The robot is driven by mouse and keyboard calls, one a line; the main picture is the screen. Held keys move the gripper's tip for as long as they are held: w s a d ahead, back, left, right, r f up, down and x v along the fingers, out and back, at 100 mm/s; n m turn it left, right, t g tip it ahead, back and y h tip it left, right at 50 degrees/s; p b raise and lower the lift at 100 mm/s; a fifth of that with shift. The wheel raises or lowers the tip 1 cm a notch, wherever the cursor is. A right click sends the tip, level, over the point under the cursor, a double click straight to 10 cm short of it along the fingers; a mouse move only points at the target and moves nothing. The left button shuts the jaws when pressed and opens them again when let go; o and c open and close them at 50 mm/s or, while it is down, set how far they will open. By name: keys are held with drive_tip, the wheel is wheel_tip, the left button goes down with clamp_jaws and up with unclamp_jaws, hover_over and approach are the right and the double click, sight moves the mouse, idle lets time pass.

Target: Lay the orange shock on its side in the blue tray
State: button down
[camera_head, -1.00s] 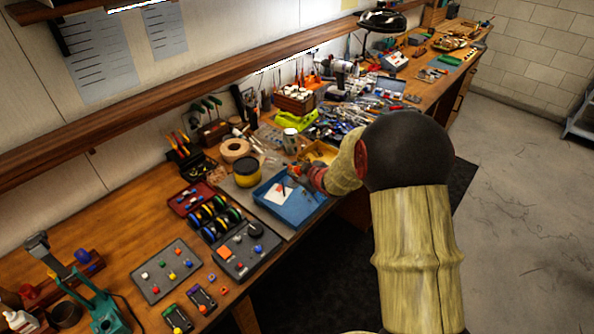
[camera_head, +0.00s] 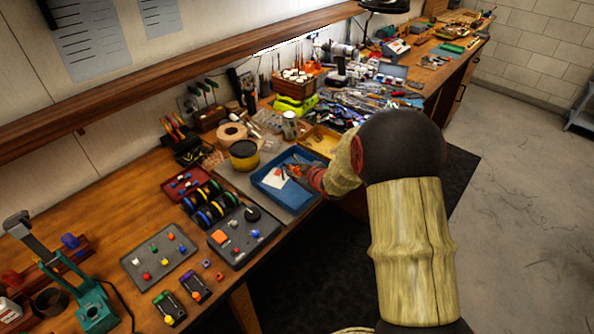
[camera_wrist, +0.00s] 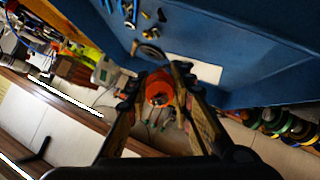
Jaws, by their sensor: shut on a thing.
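The blue tray (camera_head: 268,190) lies on the workbench near its front edge, left of my arm in the head view. A pale sheet and small parts lie in it. My gripper (camera_head: 303,172) is over the tray's right part. In the wrist view my gripper (camera_wrist: 159,82) is shut on the orange shock (camera_wrist: 159,90), which shows between the two fingers. The blue tray (camera_wrist: 235,45) fills the top of that view. The shock's far end and whether it touches the tray cannot be told.
A yellow-and-black tub (camera_head: 243,156) and a tape roll (camera_head: 231,132) stand left of the tray. A grey tray (camera_head: 246,238) with small parts lies in front-left. A wooden box (camera_head: 322,140) and a can (camera_head: 289,125) are behind.

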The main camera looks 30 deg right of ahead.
drive_tip(key=c, duration=1.5)
unclamp_jaws()
drive_tip(key=v, duration=1.2)
